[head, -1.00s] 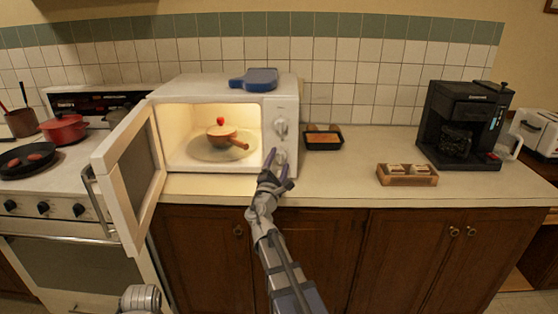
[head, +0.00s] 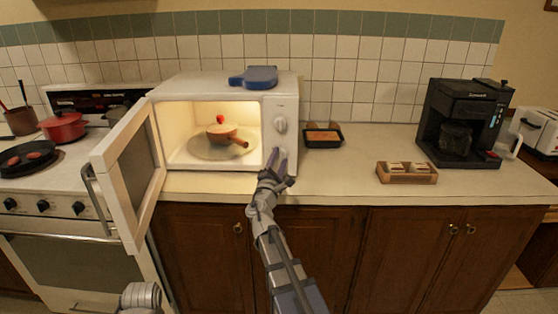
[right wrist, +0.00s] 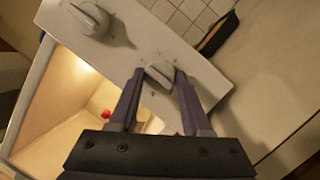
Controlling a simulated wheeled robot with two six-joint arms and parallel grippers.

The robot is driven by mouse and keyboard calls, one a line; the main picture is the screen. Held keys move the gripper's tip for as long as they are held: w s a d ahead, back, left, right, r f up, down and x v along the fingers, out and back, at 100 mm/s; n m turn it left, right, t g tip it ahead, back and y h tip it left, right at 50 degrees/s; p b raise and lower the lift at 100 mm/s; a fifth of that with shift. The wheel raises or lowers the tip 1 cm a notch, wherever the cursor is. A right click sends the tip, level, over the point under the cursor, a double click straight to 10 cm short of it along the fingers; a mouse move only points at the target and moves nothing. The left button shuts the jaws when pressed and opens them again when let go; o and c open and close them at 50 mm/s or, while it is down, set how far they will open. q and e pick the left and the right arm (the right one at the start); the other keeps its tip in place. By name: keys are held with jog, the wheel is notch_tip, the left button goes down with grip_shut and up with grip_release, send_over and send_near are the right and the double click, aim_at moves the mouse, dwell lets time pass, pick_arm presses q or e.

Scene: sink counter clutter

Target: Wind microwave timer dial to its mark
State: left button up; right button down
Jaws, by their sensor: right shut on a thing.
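The white microwave (head: 172,130) stands on the counter with its door (head: 130,175) swung open to the left. Its control panel has an upper dial (head: 280,125), also at the top of the right wrist view (right wrist: 92,18), and a lower dial (right wrist: 160,73). My right gripper (head: 277,158) is at the lower dial, with a finger on either side of it in the right wrist view (right wrist: 152,75), shut on it. In the head view the fingers mostly hide this dial. My left gripper is not in view.
A pan (head: 222,132) sits on the lit turntable inside the microwave. A blue object (head: 254,78) lies on top. A black tray (head: 323,137) is just right of the microwave. A wooden box (head: 407,173) and coffee maker (head: 462,122) stand farther right.

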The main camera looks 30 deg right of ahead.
jog(key=shift+r+m, duration=0.1)
jog(key=shift+m, duration=0.2)
jog(key=m+p, duration=0.1)
jog(key=m, duration=0.1)
jog(key=m+g+p, duration=0.1)
jog(key=m, duration=0.1)
jog(key=shift+a+r, duration=0.1)
jog(key=shift+r, duration=0.1)
jog(key=m+g+p, duration=0.1)
jog(key=m+p, duration=0.1)
jog(key=m, duration=0.2)
jog(key=shift+g+p, duration=0.3)
jog(key=shift+p, duration=0.05)
jog(key=shift+m+y+p, duration=0.4)
jog(key=shift+m, duration=0.5)
jog(key=shift+c, duration=1.8)
grip_release()
jog(key=v, duration=0.7)
jog(key=shift+s+a, duration=0.2)
jog(key=shift+a, duration=0.1)
